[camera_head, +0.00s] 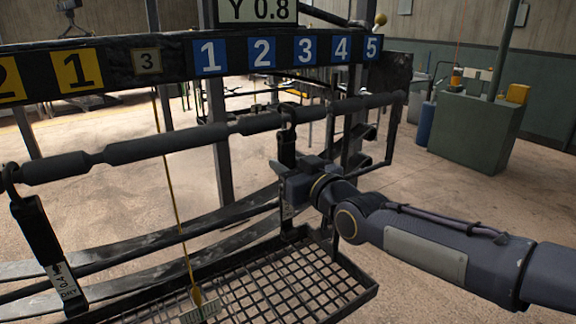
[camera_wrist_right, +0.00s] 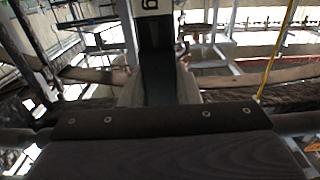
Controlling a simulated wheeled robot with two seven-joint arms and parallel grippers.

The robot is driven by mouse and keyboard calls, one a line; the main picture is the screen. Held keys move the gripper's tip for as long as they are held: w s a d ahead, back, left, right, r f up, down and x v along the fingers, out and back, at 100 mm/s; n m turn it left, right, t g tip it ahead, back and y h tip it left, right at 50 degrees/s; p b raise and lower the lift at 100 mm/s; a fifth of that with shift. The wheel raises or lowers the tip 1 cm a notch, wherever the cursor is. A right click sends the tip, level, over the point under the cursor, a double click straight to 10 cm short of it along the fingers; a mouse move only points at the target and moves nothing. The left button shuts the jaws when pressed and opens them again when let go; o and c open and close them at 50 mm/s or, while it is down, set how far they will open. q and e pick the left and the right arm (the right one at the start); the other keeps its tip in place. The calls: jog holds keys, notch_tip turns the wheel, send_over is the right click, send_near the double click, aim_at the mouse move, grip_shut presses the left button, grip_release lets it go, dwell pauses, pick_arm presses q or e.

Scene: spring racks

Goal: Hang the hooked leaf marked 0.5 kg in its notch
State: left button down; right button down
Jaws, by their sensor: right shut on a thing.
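A dark hooked leaf (camera_head: 287,148) stands upright at the long black bar (camera_head: 170,146), its upper end at the bar below the blue 2 and 3. I cannot tell whether its hook rests on the bar. My right gripper (camera_head: 291,183) is shut on this leaf below the bar. In the right wrist view the leaf (camera_wrist_right: 158,72) runs up between the fingers, with a pale label partly cut off at the top; the mark cannot be read fully. Another hooked leaf (camera_head: 40,235) with a white label hangs at the bar's left end. My left gripper is out of view.
The header beam (camera_head: 175,62) carries yellow plates at left and blue plates 1 to 5 at right. A wire tray (camera_head: 270,285) lies below. A green cabinet (camera_head: 475,130) stands behind at right; floor there is open.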

jog(key=shift+r, duration=0.15)
jog(key=c, duration=1)
grip_release()
jog(key=shift+f, duration=0.2)
jog(key=shift+s+d, duration=0.2)
jog(key=shift+s, duration=0.05)
jog(key=p+v, duration=0.5)
jog(key=v, duration=1.2)
jog(key=shift+s+r, duration=0.15)
jog(key=shift+d, duration=0.1)
